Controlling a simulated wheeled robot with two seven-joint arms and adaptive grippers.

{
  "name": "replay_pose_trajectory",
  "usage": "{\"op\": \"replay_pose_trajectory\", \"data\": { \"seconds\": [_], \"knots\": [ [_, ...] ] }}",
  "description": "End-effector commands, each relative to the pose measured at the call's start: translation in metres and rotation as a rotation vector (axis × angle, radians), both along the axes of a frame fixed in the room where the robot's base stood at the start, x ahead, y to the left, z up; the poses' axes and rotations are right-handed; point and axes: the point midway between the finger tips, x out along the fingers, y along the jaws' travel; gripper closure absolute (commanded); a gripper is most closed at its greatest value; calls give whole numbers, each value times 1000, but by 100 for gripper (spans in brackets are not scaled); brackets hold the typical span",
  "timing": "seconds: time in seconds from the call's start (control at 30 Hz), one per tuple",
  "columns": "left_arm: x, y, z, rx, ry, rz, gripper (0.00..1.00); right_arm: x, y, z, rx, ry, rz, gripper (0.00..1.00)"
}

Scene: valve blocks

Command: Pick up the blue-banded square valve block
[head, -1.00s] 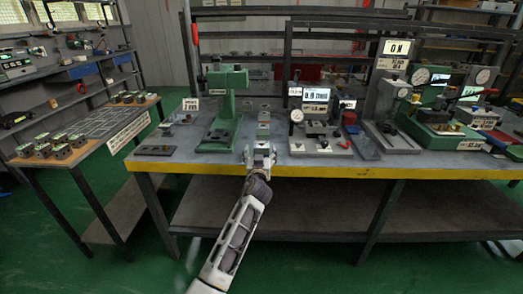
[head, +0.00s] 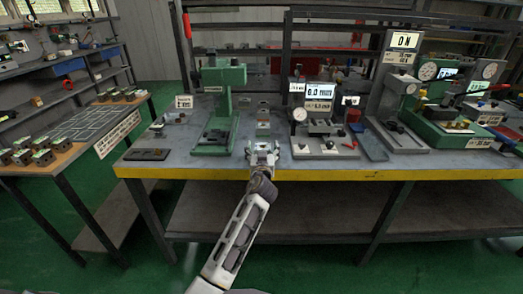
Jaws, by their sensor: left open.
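My left gripper (head: 262,149) is over the front edge of the long workbench (head: 220,168), open, with its fingers pointing away from me. Small grey block-like pieces (head: 264,129) stand in a line on the bench just beyond the fingertips, apart from them as far as I can see. No blue band can be made out on any of them at this size. Several dark blocks with green-and-white tops (head: 42,157) stand on the side table at the left. My right gripper is not in view.
A green press (head: 218,105) stands left of the gripper, and a gauge fixture with a display (head: 319,91) stands right of it. A flat dark plate (head: 148,154) lies at the bench's left front. A wooden-topped side table (head: 88,157) is at the far left.

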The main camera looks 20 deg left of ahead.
Motion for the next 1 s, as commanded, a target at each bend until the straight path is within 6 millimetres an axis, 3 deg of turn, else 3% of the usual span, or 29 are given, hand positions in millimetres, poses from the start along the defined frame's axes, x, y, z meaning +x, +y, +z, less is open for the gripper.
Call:
{"op": "replay_pose_trajectory", "data": {
  "seconds": [0.43,0.93,1.0],
  "knots": [
    [0,0,0,0,0,0,18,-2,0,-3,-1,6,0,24],
    [0,0,0,0,1,0,81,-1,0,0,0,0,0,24],
    [0,0,2,1,-3,-1,82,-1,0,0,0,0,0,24]
  ]
}}
